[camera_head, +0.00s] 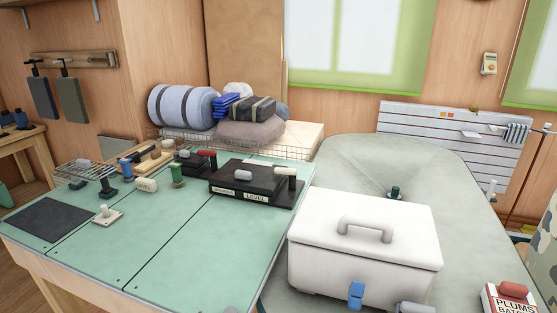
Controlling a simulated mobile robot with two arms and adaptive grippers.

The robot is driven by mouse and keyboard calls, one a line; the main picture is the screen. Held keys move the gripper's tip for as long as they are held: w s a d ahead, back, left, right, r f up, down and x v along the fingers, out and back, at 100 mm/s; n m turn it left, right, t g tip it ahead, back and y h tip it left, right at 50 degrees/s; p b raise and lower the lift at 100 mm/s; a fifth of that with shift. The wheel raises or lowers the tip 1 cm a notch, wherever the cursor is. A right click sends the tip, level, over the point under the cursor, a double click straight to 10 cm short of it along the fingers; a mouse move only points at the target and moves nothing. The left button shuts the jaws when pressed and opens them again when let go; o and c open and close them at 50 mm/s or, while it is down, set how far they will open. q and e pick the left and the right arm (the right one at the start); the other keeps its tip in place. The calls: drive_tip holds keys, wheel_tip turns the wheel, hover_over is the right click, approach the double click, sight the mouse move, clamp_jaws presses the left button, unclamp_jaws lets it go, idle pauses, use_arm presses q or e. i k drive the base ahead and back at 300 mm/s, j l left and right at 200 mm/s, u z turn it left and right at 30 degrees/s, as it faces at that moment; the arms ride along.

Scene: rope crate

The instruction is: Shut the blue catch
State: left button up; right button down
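A white box (362,274) with a grey handle (365,229) on its lid stands at the front right. The lid lies down on the box. The blue catch (356,294) is on the front of the box, low in the picture near the bottom edge. It is small, and I cannot tell whether it is open or shut. Neither of my grippers shows in the head view.
The box stands on a grey-green surface (345,165). A grey rounded piece (414,308) lies before it, cut off below. A red-topped box (510,297) is at right. The green worktable (180,240) at left holds a black level block (250,182) and small tools.

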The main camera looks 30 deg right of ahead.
sight(355, 295)
drive_tip(key=z, duration=1.7)
drive_tip(key=k+j, duration=0.15)
drive_tip(key=k, duration=0.1)
